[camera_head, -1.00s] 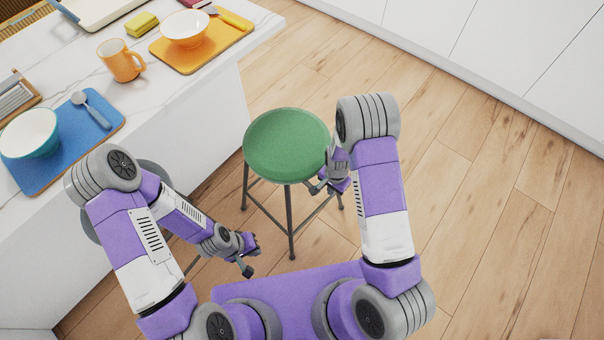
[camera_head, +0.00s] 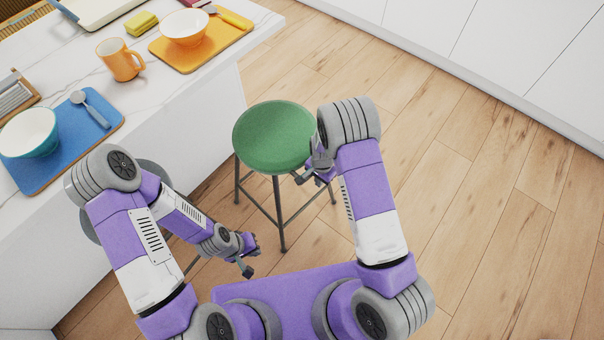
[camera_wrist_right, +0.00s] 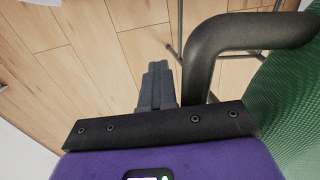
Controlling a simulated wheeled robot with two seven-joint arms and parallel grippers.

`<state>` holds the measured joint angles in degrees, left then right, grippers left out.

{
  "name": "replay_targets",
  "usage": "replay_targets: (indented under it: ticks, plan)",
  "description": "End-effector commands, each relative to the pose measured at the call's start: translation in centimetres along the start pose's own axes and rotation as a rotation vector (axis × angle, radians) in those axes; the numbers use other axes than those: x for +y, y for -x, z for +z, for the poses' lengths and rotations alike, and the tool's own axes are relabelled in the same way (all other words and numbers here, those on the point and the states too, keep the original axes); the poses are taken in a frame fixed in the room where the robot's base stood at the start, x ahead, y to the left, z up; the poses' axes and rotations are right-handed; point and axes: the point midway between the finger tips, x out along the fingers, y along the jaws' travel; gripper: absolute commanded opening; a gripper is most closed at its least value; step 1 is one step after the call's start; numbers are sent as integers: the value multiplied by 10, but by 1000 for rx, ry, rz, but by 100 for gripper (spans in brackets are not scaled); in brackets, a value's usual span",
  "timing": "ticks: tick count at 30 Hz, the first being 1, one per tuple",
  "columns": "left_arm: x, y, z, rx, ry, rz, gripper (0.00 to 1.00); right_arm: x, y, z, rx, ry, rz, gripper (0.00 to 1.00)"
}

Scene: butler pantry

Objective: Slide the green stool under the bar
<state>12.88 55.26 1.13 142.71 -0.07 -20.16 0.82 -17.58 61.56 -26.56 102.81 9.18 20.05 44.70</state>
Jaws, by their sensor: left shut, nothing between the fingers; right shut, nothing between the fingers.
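The green stool (camera_head: 273,137) stands upright on dark metal legs, on the floor just right of the bar (camera_head: 190,125). Its round seat is close to the bar's side, and its left edge nearly meets the counter in the picture. My right gripper (camera_head: 300,180) is shut and empty at the seat's right edge; contact is not certain. In the right wrist view the closed fingers (camera_wrist_right: 155,85) show beside a dark bent bar, with the green seat (camera_wrist_right: 293,110) at the right. My left gripper (camera_head: 248,270) is shut and empty, low in front of the stool, near the bar.
The bar top holds an orange mug (camera_head: 121,60), an orange tray (camera_head: 232,38) with a bowl, and a blue tray (camera_head: 62,165) with a teal bowl. White cabinets (camera_head: 480,45) line the back. The wooden floor (camera_head: 480,220) at right is clear.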

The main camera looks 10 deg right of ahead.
Motion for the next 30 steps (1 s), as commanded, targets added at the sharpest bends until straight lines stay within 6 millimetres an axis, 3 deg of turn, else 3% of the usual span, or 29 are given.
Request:
replay_targets:
  ticks: [16, 30]
  plan:
    - [0, -1, 0, 0, 0, 0, 0, -11, 1, 0, 2, 2, -5, 0]
    - [-3, -8, 0, 0, 0, 0, 0, -44, 0, 1, 2, 3, -5, 0]
